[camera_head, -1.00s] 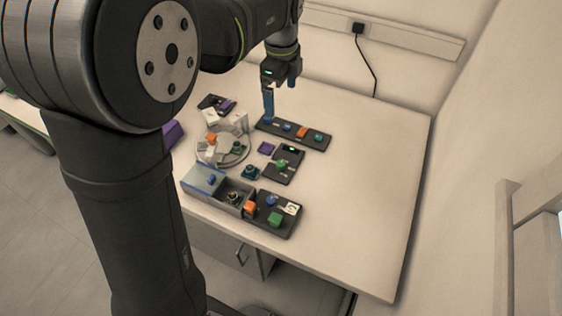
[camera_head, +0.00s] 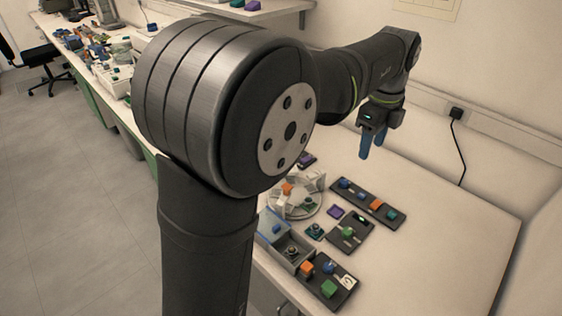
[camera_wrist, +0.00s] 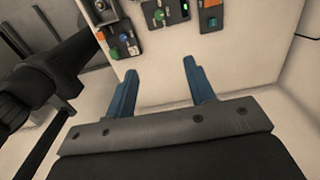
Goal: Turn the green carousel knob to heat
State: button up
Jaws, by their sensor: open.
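A green knob (camera_head: 348,232) sits on the dark middle panel (camera_head: 340,243), which also has a small lit display (camera_head: 359,218). In the wrist view the green knob (camera_wrist: 159,15) is near the top edge. I cannot read the panel's markings or the knob's setting. A larger green block-like control (camera_head: 329,287) is on the front panel (camera_head: 345,292), so I cannot tell for sure which is the carousel knob. The round carousel (camera_head: 300,212) stands left of the middle panel. My gripper (camera_head: 371,153) is open and empty, above the table behind the panels, apart from all knobs.
A long back panel (camera_head: 366,203) carries blue, orange and teal controls. A grey box (camera_head: 276,243) stands beside the front panel. A purple square (camera_head: 335,211) and a small dark green piece (camera_head: 314,231) lie between. The table's right side is clear; a wall with a cable (camera_head: 462,150) is behind.

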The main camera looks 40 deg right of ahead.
jog(key=f+n, duration=0.1)
jog(key=n, duration=3.2)
send_near(348, 231)
notch_tip(348, 231, down, 9)
jog(key=shift+r, duration=0.15)
jog(key=c, duration=1)
